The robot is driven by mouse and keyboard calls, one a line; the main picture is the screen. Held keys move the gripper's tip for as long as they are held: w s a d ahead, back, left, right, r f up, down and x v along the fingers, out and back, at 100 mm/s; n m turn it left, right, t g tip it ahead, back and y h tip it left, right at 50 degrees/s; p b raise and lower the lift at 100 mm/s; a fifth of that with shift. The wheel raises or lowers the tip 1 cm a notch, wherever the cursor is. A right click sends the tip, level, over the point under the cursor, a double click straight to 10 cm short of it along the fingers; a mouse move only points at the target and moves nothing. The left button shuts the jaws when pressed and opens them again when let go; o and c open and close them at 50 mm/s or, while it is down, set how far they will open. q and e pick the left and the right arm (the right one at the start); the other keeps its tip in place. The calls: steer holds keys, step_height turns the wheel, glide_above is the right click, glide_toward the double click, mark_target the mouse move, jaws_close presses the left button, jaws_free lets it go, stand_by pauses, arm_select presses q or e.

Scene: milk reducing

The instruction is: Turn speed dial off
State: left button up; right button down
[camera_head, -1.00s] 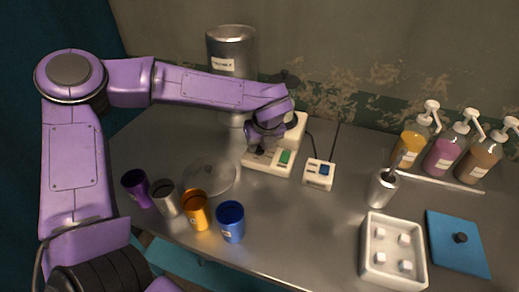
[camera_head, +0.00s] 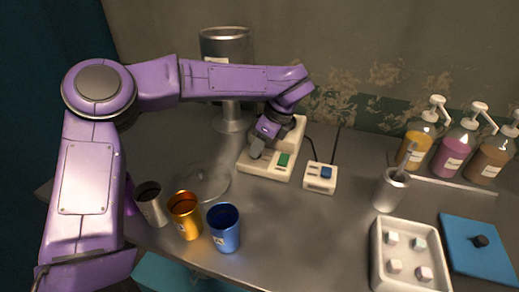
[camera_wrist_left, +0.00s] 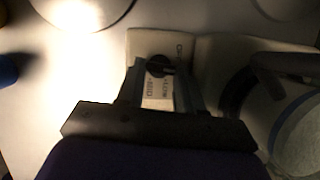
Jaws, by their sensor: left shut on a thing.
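The cream machine base (camera_head: 258,164) stands at the back middle of the table with a green switch (camera_head: 283,160) on its front. In the left wrist view, a small dark speed dial (camera_wrist_left: 158,66) sits on the base, with a printed label beside it. My left gripper (camera_head: 256,151) points down at the left part of the base. In the left wrist view its fingers (camera_wrist_left: 160,70) stand on either side of the dial, shut on it. In the head view the gripper hides the dial. My right gripper is in neither view.
A cream box with a blue switch (camera_head: 325,173) stands right of the machine. A clear round lid (camera_head: 207,184) and several cups, including a blue one (camera_head: 224,230), are in front. A metal cup (camera_head: 389,190), white tray (camera_head: 376,262) and pump bottles (camera_head: 455,150) are right.

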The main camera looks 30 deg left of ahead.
arm_select(q)
steer(key=shift+n+g+b, duration=0.3)
steer(key=shift+n, duration=0.2)
steer(key=o, duration=0.8)
steer(key=shift+a, duration=0.1)
steer(key=shift+c, duration=0.2)
steer(key=v, duration=1)
steer(key=shift+r, duration=0.2)
